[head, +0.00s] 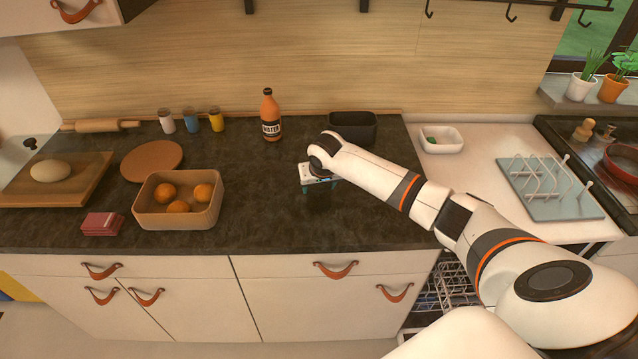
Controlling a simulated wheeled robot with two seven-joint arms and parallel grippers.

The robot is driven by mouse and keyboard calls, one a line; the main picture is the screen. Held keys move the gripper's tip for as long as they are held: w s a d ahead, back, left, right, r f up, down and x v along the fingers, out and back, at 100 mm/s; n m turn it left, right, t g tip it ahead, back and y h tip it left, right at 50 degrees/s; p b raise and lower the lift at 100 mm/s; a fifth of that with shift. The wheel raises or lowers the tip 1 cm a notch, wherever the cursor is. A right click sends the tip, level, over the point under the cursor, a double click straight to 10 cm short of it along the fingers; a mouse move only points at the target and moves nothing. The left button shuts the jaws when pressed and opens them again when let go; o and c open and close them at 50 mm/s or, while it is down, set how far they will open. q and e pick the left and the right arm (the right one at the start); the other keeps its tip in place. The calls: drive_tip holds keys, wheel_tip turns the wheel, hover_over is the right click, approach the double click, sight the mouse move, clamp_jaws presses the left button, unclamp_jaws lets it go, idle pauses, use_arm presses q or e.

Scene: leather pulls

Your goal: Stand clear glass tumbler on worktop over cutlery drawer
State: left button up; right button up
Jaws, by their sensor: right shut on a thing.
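My right gripper (320,189) is over the dark worktop (262,205), pointing down, with its fingers close above or at the surface. It is shut on the clear glass tumbler, which can barely be made out between the fingers; I cannot tell whether its base touches the worktop. Below the worktop's front edge are two shut top drawers with leather pulls, a left drawer (180,268) and a right drawer (280,268). The gripper is above and behind the right one. Nothing marks which is the cutlery drawer. My left gripper is not in view.
An orange bottle (270,118) and a black bin (353,126) stand behind the gripper. A wooden box of oranges (178,216) is to its left. The dishwasher rack (447,287) shows below at right. Worktop between box and gripper is clear.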

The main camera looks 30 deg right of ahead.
drive_tip(key=o, duration=1.1)
drive_tip(key=shift+f, duration=0.15)
drive_tip(key=b+v, duration=0.1)
drive_tip(key=v, duration=1.1)
drive_tip(key=shift+w+b, duration=0.15)
drive_tip(key=shift+b, duration=0.2)
